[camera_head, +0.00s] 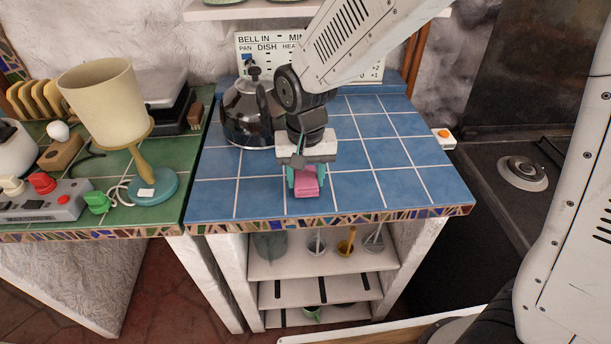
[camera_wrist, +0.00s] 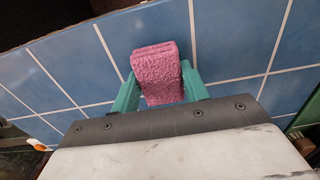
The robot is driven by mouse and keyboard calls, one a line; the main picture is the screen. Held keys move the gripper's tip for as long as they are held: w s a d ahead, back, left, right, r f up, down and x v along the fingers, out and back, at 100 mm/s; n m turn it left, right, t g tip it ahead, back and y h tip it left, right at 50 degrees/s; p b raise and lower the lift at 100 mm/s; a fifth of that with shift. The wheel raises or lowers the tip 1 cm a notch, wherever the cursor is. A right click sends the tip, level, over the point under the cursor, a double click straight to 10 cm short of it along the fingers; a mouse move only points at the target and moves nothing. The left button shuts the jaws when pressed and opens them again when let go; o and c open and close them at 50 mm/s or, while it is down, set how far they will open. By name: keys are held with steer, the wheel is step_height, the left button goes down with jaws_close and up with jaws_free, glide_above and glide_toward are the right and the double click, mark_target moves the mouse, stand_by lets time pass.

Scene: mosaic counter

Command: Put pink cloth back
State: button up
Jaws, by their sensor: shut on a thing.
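The pink cloth (camera_head: 307,184) is a small folded pad near the front of the blue tiled counter (camera_head: 410,185). My gripper (camera_head: 306,178) is over the counter with its teal fingers on either side of the cloth, shut on it. In the wrist view the cloth (camera_wrist: 157,75) sits between the teal fingers of my gripper (camera_wrist: 160,85) and sticks out past their tips. Blue tiles lie behind it. I cannot tell whether the cloth touches the tiles.
A dark kettle (camera_head: 245,115) stands left of my gripper. A lamp (camera_head: 110,100) and a power strip (camera_head: 45,200) are on the green counter. Shelves (camera_head: 320,290) below hold utensils. A stove (camera_head: 520,185) is at the right. The blue counter's right side is clear.

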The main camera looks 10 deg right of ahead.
mark_target(305, 176)
steer(key=shift+f, duration=0.25)
steer(key=o, duration=1)
steer(key=shift+f, duration=0.1)
steer(key=shift+o, duration=0.2)
step_height(305, 176, up, 12)
steer(key=shift+r, duration=0.2)
steer(key=s+d+r, duration=0.2)
steer(key=s+d, duration=0.2)
steer(key=d, duration=0.2)
steer(key=s+d+r, duration=0.3)
steer(key=d, duration=0.3)
steer(key=s+d+t, duration=0.1)
steer(key=s+d, duration=0.7)
steer(key=s, duration=0.5)
steer(key=shift+d+f, duration=0.3)
steer(key=shift+d, duration=0.1)
steer(key=shift+w, duration=0.1)
